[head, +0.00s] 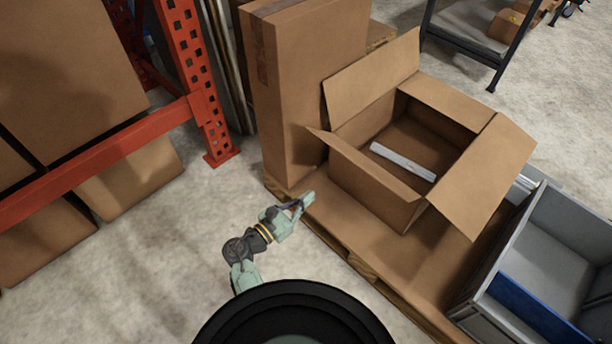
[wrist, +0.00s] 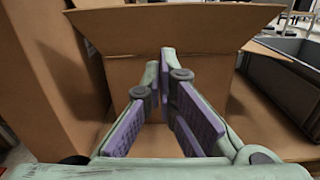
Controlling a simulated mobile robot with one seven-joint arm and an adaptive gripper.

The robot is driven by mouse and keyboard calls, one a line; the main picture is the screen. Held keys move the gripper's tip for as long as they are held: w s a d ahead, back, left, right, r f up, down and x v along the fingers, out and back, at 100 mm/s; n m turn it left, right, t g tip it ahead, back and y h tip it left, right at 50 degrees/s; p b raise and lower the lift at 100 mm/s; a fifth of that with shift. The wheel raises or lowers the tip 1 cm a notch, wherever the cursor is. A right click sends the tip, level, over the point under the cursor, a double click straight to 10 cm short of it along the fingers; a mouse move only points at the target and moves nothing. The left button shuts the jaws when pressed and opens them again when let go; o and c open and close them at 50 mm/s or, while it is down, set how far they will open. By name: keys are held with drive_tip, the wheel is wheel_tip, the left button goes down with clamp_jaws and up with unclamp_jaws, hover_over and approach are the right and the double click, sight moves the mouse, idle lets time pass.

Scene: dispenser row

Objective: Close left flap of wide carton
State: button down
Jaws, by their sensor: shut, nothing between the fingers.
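The wide carton (head: 375,195) stands open on a pallet, its flaps folded outward. One flap (head: 370,75) stands up at its back left. A narrow-looking flap (head: 365,165) sticks out from the side facing my gripper. Another flap (head: 485,170) slopes outward at the right, and one (head: 455,100) lies outward at the back. A light strip (head: 403,161) lies inside. My gripper (head: 306,201) is shut and empty, left of the carton and apart from it. In the wrist view my gripper (wrist: 168,105) points at the carton wall (wrist: 205,75), below an outward flap (wrist: 175,17).
A tall closed box (head: 305,90) stands close to the carton's left. A grey bin (head: 535,205) with a blue panel stands at the right. An orange rack (head: 195,100) with boxes is at the left. Bare floor (head: 150,260) lies left of the pallet (head: 385,285).

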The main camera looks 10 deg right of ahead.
drive_tip(key=r+b+x, duration=0.1)
drive_tip(key=r+x, duration=0.2)
drive_tip(key=x, duration=0.9)
drive_tip(key=shift+w+d, duration=0.15)
drive_tip(key=shift+d, duration=0.05)
drive_tip(key=shift+w+d+r+p, duration=0.15)
drive_tip(key=shift+r+p, duration=0.15)
drive_tip(key=shift+p, duration=0.2)
drive_tip(key=shift+w+d+r+p, duration=0.1)
drive_tip(key=shift+p, duration=0.2)
